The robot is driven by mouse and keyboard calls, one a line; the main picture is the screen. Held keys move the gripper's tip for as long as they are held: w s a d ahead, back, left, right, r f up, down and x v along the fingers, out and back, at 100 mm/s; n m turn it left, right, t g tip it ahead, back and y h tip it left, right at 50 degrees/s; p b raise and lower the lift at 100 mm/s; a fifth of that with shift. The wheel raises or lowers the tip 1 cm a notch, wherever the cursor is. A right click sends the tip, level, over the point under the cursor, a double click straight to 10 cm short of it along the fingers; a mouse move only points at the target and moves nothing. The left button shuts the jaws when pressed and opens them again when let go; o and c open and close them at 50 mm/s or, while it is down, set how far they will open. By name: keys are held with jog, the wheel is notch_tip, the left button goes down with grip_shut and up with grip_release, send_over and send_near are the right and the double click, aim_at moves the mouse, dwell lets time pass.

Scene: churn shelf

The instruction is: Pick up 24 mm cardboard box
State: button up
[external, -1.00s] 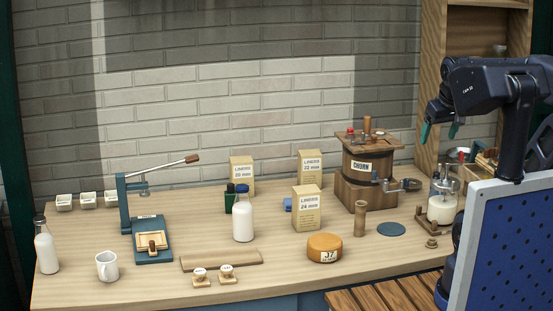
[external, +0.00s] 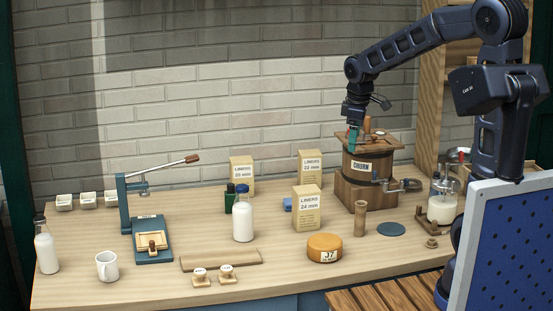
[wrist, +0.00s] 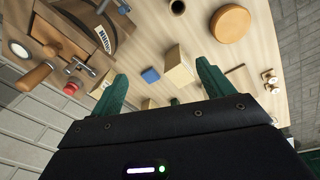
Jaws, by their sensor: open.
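The tan cardboard box labelled "LINERS 24 mm" (external: 306,209) stands upright on the bench in the external view, behind the orange cheese wheel. In the wrist view, a tan box (wrist: 178,70) beside a small blue item looks like the same one, but its label cannot be read. My gripper (external: 353,139) is high at the churn's top, right of and above the box. In the wrist view its green fingers (wrist: 162,86) are spread apart with nothing held between them.
Similar boxes labelled 22 mm (external: 310,167) and another size (external: 242,174) stand behind. The wooden churn (external: 366,182) is right of the box, a wooden cylinder (external: 360,218) nearer. The cheese wheel (external: 324,247) is in front, a milk bottle (external: 243,218) left, a blue item (external: 287,204) behind.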

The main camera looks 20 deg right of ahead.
aim_at(307, 189)
jog(key=w+a+f+n, duration=0.1)
jog(key=a+f+n, duration=0.1)
jog(key=a+f, duration=0.1)
jog(key=w+a+f+n+g, duration=0.1)
jog(key=w+a+f, duration=0.1)
jog(key=a, duration=0.3)
jog(key=w+a+f+n, duration=0.2)
jog(key=a+f, duration=0.2)
jog(key=a, duration=0.1)
jog(key=shift+f+n, duration=0.3)
jog(key=shift+f, duration=0.05)
notch_tip(307, 189, down, 5)
jog(key=shift+f, duration=0.1)
jog(key=shift+w+d+f, duration=0.1)
jog(key=shift+d+f, duration=0.05)
jog(key=shift+f, duration=1.25)
jog(key=shift+d+f, duration=0.15)
jog(key=shift+f, duration=1.2)
jog(key=c, duration=1.2)
jog(key=shift+r, duration=0.15)
